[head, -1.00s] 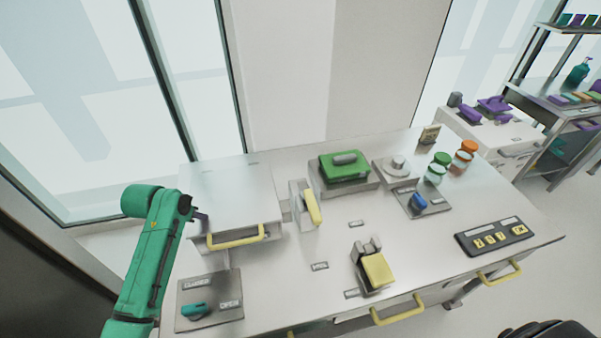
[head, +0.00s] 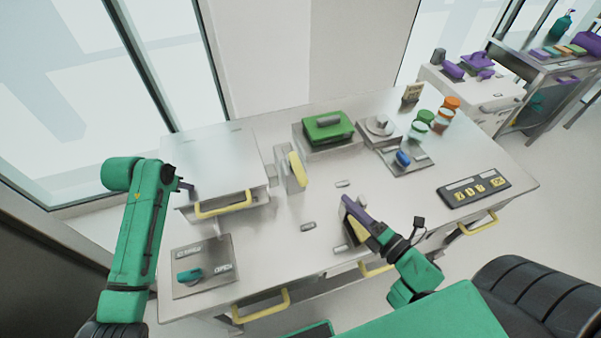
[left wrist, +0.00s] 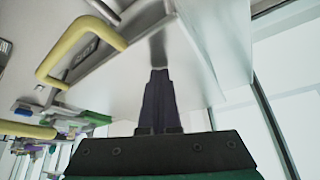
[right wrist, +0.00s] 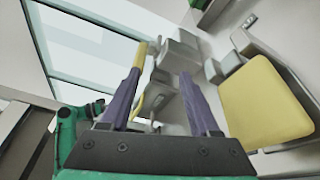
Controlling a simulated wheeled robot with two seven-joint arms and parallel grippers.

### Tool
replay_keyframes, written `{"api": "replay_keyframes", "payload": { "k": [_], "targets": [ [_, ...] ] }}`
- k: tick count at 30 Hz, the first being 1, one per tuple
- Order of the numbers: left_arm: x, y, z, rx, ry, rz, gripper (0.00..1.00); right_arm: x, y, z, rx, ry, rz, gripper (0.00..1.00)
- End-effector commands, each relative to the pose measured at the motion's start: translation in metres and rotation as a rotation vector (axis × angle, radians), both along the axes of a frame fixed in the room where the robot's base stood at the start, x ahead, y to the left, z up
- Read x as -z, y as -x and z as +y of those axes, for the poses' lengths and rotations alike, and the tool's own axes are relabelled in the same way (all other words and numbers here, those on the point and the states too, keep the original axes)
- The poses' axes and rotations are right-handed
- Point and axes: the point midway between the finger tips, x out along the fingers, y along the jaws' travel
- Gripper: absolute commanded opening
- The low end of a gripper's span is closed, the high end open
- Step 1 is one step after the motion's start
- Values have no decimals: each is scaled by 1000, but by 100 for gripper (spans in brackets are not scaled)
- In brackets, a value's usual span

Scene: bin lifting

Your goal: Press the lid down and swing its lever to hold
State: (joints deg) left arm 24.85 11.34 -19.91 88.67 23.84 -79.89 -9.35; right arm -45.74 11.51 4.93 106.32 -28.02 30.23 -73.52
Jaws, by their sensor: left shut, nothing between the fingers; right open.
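A grey box with a flat lid (head: 210,160) stands at the left of the bench, a yellow handle (head: 222,203) at its front. My left gripper (head: 190,187) is shut and empty at the lid's left front corner. In the left wrist view its fingers (left wrist: 160,75) lie close to the lid (left wrist: 185,60); I cannot tell whether they touch. A yellow lever (head: 298,170) stands on a grey block right of the box. My right gripper (head: 356,207) is open and empty over the front of the bench, partly hiding a yellow pad (right wrist: 265,100).
A green-topped block (head: 327,126), a round grey knob (head: 380,125), a blue switch (head: 403,158) and jars (head: 420,130) stand at the back. A button panel (head: 475,186) is at the right. A teal switch (head: 190,275) on a plate lies below the box.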

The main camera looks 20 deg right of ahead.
Motion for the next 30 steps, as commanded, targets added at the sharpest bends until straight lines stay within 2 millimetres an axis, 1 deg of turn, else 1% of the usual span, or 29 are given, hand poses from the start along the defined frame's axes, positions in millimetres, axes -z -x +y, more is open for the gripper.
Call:
{"api": "replay_keyframes", "payload": {
  "k": [1,3,6,8,11,18,21,25,30],
  "targets": [
    [8,4,0,2,-3,20,0,-8,-9,20,-28,-127,3,62],
    [8,4,0,2,-3,20,0,-16,-16,38,-56,-261,19,62],
    [8,4,0,2,-4,20,0,-20,-22,49,-71,-341,33,62],
    [8,5,0,2,-4,20,0,-20,-28,52,-72,-347,33,62],
    [8,5,0,2,-4,21,0,-21,-45,59,-72,-344,31,62],
    [8,5,0,2,-3,20,0,-21,-102,82,-70,-342,32,62],
    [8,4,0,2,-3,20,0,-20,-119,89,-69,-340,34,62],
    [8,4,0,2,-4,20,0,-20,-129,93,-69,-340,35,62],
    [8,4,0,2,-4,20,0,-19,-130,93,-68,-340,37,62]
  ]
}}
